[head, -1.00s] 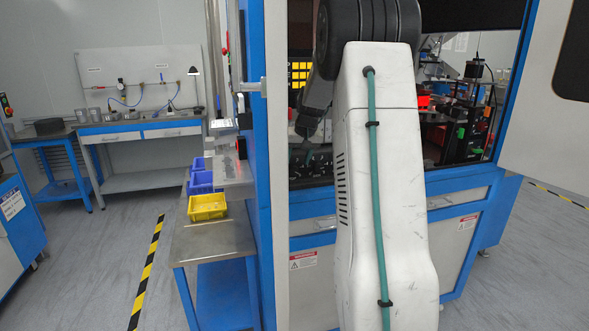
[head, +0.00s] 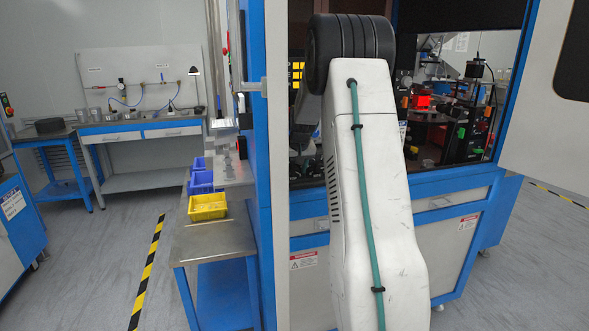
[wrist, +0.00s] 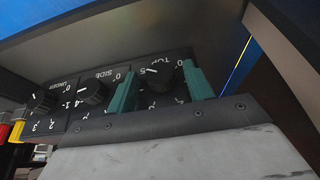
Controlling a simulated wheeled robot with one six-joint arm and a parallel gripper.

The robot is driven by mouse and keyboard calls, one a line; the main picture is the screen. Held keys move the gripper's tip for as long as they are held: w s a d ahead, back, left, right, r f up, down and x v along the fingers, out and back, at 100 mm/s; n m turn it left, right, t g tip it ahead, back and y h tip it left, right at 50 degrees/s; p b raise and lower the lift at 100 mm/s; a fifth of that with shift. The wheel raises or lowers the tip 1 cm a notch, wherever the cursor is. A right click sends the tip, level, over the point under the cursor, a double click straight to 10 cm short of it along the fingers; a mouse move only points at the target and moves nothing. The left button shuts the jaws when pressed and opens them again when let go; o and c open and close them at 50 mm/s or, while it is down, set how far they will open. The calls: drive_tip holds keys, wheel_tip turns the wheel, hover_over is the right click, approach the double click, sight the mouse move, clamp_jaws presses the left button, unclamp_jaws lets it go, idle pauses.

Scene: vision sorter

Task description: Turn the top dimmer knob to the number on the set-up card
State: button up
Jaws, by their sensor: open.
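The top dimmer knob (wrist: 160,77) is a black round knob with a pale pointer line, on a dark panel (wrist: 118,76) marked TOP, SIDE and UNDER. The lettering appears upside down in the wrist view. My gripper (wrist: 161,84) is open, with one teal finger on each side of the top knob. Whether the fingers touch it I cannot tell. The pointer lies near a numeral that looks like 5; several numerals are partly hidden. My arm hides the gripper in the head view.
The side knob (wrist: 92,93) sits just left of my left finger, and the under knob (wrist: 42,101) farther left. A blue-framed machine cabinet (head: 270,170) surrounds the work area. A yellow bin (head: 208,207) stands on the side table (head: 215,240).

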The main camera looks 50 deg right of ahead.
drive_tip(key=shift+c, duration=0.3)
drive_tip(key=c, duration=0.9)
drive_tip(key=shift+s+d+y, duration=0.15)
drive_tip(key=shift+y, duration=0.35)
drive_tip(key=shift+m+t+y, duration=0.3)
drive_tip(key=shift+t+y, duration=0.4)
drive_tip(key=shift+y, duration=0.1)
drive_tip(key=o, duration=1)
drive_tip(key=shift+c, duration=0.2)
